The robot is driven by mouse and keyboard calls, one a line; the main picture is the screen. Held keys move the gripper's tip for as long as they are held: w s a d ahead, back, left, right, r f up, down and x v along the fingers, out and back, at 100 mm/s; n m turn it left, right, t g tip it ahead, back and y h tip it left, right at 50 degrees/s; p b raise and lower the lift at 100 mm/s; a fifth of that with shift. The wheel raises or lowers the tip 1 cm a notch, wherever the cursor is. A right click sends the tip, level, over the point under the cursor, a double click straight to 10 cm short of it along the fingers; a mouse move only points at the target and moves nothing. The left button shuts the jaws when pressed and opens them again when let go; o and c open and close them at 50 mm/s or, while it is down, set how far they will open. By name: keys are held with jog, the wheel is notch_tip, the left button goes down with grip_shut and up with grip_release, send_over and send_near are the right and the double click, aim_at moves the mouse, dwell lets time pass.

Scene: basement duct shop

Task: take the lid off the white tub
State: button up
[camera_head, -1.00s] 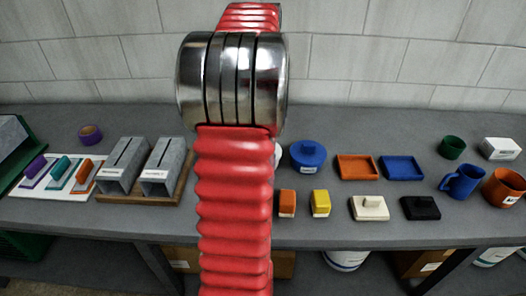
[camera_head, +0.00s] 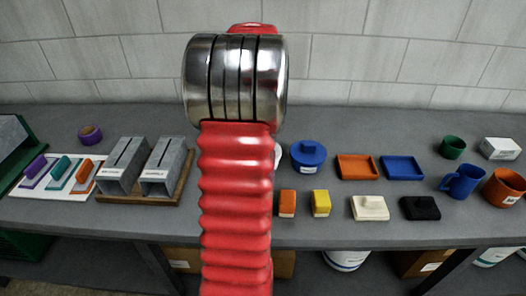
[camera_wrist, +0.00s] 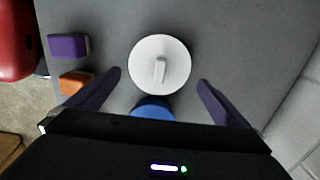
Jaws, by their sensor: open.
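The white tub's round lid (camera_wrist: 145,58) with its upright bar handle (camera_wrist: 159,70) shows from above in the wrist view. The lid hides the tub's body. In the head view only a thin white sliver (camera_head: 278,156) shows beside my red arm, which hides the rest. My gripper (camera_wrist: 160,77) is open, its two dark fingers apart on either side of the lid's lower part in the wrist view. Nothing is between the fingers in a grip; I cannot tell the height above the lid. The head view does not show the gripper.
A blue lidded pot (camera_head: 308,155) stands close to the right of the tub. An orange block (camera_wrist: 75,83) and a purple block (camera_wrist: 69,45) lie on the bench's front side. Orange (camera_head: 358,167) and blue (camera_head: 402,168) trays lie farther right. The wall is behind.

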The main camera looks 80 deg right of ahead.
jog(key=shift+w+f, duration=0.1)
jog(key=shift+f, duration=2.5)
jog(key=shift+c, duration=0.4)
jog(key=c, duration=0.6)
